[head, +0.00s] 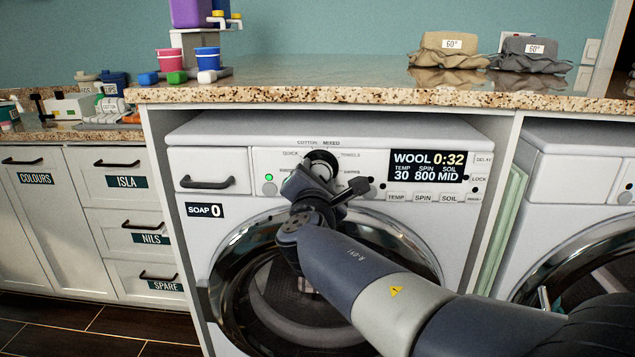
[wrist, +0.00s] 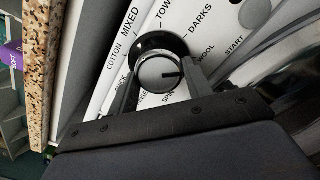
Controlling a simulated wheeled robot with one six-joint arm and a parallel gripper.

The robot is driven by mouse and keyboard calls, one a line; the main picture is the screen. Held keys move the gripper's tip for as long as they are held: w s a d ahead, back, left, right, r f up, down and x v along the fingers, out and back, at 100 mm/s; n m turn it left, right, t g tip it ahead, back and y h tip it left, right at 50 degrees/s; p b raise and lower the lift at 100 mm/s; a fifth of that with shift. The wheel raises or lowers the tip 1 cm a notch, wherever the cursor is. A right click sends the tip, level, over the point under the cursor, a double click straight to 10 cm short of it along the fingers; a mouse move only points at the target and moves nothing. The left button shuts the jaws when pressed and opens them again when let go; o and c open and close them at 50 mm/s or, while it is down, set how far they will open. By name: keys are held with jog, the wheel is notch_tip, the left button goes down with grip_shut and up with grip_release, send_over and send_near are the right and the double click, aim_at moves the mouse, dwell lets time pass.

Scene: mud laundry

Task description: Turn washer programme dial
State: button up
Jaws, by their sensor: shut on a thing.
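The washer programme dial (head: 322,158) is a round knob with a dark ring on the white washer's (head: 222,150) front panel. My gripper (wrist: 162,82) is shut on the dial (wrist: 158,72), one finger on each side of it. The dial's dark pointer mark faces right in the wrist view, toward the side with the WOOL and SPIN labels. The display (head: 427,166) reads WOOL 0:32, temp 30, spin 800, soil MID. In the head view my wrist hides part of the dial and the lower labels.
A soap drawer (head: 208,171) marked SOAP 0 is left of the dial, beside a lit green button (head: 269,177). The speckled counter (head: 330,95) overhangs the washer. A second washer (head: 580,170) stands right.

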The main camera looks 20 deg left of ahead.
jog(key=o, duration=1)
jog(key=shift+s, duration=0.1)
jog(key=v, duration=1)
jog(key=shift+s+p, duration=0.25)
jog(key=shift+p, duration=0.2)
jog(key=shift+d, duration=0.15)
jog(key=x, duration=1.1)
jog(key=shift+r, duration=0.1)
jog(key=shift+s, duration=0.15)
